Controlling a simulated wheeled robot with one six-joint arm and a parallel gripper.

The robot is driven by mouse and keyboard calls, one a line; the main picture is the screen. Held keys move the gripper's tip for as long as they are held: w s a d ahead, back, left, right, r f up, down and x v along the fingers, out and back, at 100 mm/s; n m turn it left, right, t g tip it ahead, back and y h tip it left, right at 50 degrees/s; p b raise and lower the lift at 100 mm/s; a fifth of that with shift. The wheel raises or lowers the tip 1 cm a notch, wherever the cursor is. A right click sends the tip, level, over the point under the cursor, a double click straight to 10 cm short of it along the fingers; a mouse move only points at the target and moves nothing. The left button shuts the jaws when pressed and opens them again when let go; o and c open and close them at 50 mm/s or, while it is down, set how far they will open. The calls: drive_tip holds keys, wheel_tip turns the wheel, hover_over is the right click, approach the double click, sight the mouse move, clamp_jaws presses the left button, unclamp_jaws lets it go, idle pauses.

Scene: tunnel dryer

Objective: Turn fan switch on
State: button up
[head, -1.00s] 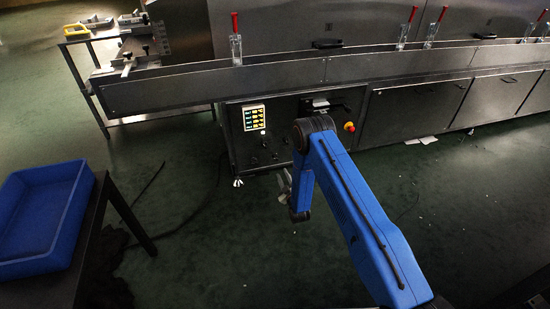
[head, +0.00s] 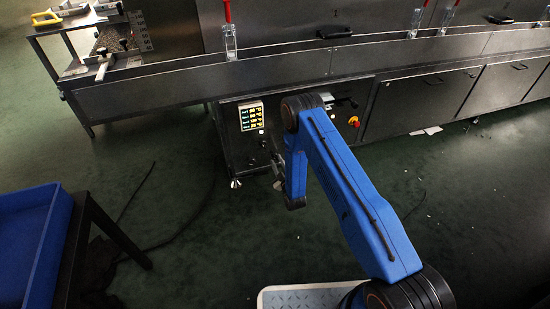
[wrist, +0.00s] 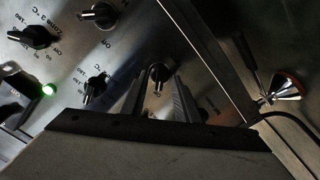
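The control panel (head: 235,150) under the conveyor carries a lit display (head: 251,116) and dark knobs. In the wrist view, several black rotary knobs show on the metal panel, including an upper-left knob (wrist: 35,38) and a lower-middle knob (wrist: 95,88). Another knob (wrist: 158,73) is seen between the fingertips of my gripper (wrist: 160,88). The fingers are apart; contact with this knob cannot be made out. The labels are too small to tell which control is the fan switch. My arm hides part of the panel in the head view.
A red and yellow button (head: 353,121) is right of the panel. A blue bin (head: 35,235) stands on a table at left. A cable (head: 135,195) lies on the open green floor.

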drive_tip(key=shift+w, duration=0.2)
drive_tip(key=shift+a, duration=0.1)
drive_tip(key=shift+c, duration=0.6)
clamp_jaws()
